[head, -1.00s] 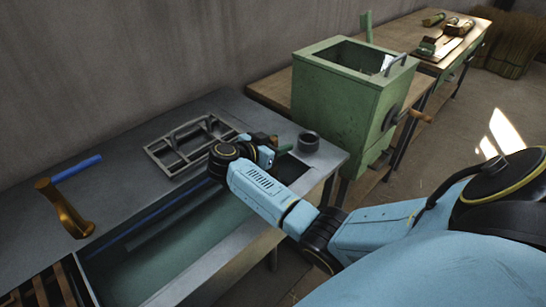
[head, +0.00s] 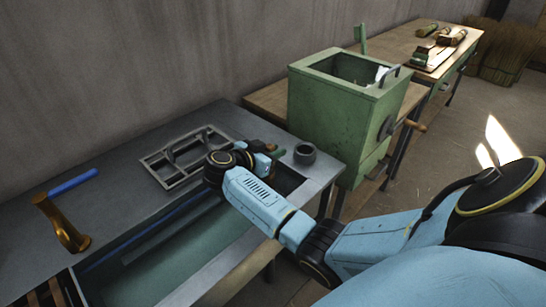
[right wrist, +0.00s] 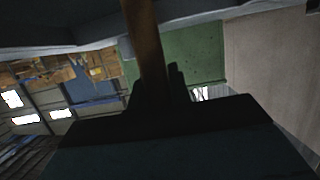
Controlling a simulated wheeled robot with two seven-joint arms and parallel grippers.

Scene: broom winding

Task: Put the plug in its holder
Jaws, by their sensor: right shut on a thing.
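My right gripper (head: 266,157) is above the grey workbench, at its far right part. Its fingers are largely hidden behind my wrist in the head view. In the right wrist view a brown rod-like thing (right wrist: 146,45) stands between the dark fingers, and the gripper is shut on it. I take this for the plug; its far end is out of sight. A dark grey round cup (head: 305,154), which looks like the holder, stands on the bench just right of the gripper, apart from it. My left gripper is out of view.
A grey divided tray (head: 163,177) lies beside my right wrist. A blue rod (head: 74,181) and a bronze-coloured tool (head: 62,224) are at the left. The bench has a sunken basin (head: 165,255). A green box (head: 343,115) with a crank stands behind the cup.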

